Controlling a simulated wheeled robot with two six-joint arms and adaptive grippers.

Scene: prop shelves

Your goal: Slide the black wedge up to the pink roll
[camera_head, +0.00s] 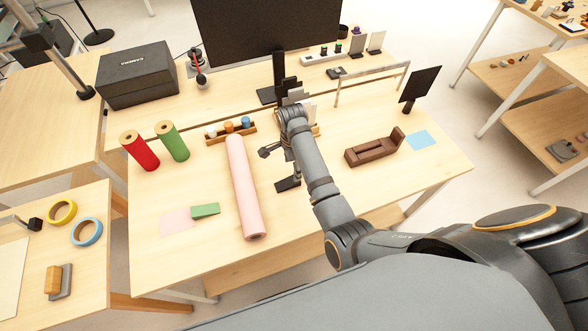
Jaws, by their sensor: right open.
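The pink roll (244,190) lies lengthwise on the middle of the table, its near end close to the front edge. A small dark piece that looks like the black wedge (287,185) is on the table to the right of the roll, with a strip of bare wood between them. My right gripper (275,160) is low over the table, just right of the roll and beside the dark piece. It is open, and partly hidden behind my own wrist and forearm. Whether it touches the wedge cannot be told. My left gripper is not in view.
A red roll (140,151) and a green roll (173,142) stand at left. A wooden rack (215,139) with small bottles is behind the pink roll. A green block (205,211) lies left of it. A brown holder (373,149) and blue sheet (418,140) are at right.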

